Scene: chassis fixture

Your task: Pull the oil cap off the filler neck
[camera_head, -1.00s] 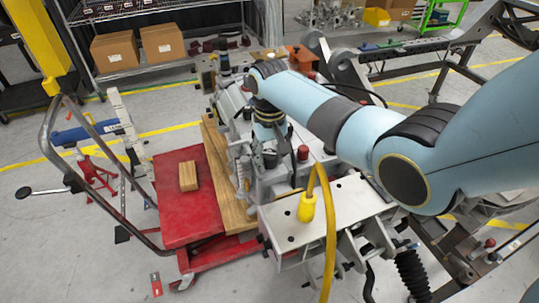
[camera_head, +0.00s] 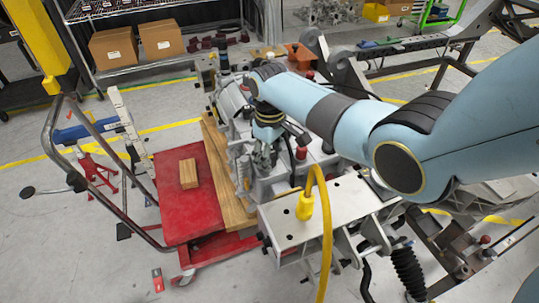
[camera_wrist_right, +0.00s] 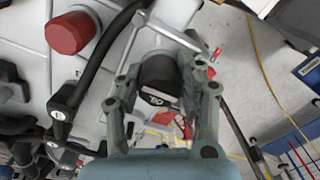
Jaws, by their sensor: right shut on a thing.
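The filler neck under the cap is hidden, so I cannot tell whether the cap is still seated. In the head view my right gripper (camera_head: 265,155) is low over the grey engine block (camera_head: 285,175), and the cap is hidden by it. My left gripper is in neither view.
A red cap (camera_wrist_right: 70,32) stands near the oil cap, with a black hose (camera_wrist_right: 95,65) between them. A yellow cable (camera_head: 326,230) arches over the white plate (camera_head: 350,200) in front. A red cart (camera_head: 185,215) with a wooden block (camera_head: 188,174) stands at the left.

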